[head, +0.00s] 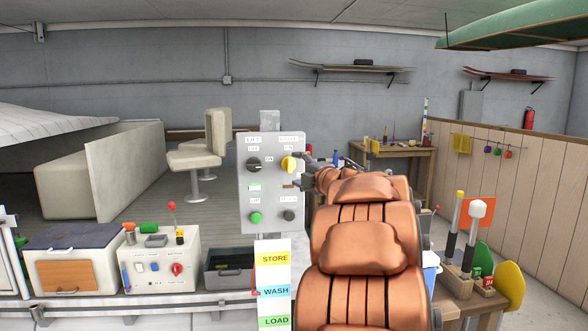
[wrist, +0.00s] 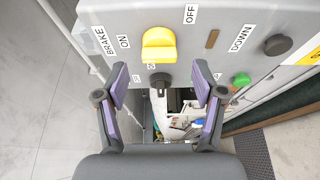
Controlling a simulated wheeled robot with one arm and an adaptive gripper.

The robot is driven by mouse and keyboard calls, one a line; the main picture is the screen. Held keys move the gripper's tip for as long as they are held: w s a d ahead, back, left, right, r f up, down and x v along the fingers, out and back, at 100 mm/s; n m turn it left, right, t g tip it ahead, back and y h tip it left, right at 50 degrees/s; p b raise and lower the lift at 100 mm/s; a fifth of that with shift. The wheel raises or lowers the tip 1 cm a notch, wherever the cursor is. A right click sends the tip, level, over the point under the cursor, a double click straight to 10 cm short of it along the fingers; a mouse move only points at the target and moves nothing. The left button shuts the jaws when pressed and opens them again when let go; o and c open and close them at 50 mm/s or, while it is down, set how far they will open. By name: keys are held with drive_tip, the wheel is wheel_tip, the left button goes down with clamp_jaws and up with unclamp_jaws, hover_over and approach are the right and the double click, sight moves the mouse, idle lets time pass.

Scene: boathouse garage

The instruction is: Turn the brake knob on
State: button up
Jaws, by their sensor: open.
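The grey control panel (head: 270,190) stands upright in the middle of the head view. Its yellow knob (head: 289,164) is at the upper right. In the wrist view the yellow knob (wrist: 159,45) sits beside ON, BRAKE and OFF labels; its bar lies roughly across the picture, and I cannot tell its exact setting. My gripper (wrist: 160,74) is open and empty. Its fingertips point at the panel, one on each side of the yellow knob's line, apart from it. A black knob (wrist: 160,80) shows between the fingers. In the head view my arm hides much of the gripper.
The panel also bears a green button (head: 256,217) and a dark button (head: 289,215). A white box with a red knob (head: 177,269) and a dark bin (head: 228,268) stand left of the panel. A lever console (head: 470,270) is at the right.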

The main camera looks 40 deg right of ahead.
drive_tip(key=v, duration=0.8)
drive_tip(key=shift+s, duration=0.35)
drive_tip(key=shift+a, duration=0.15)
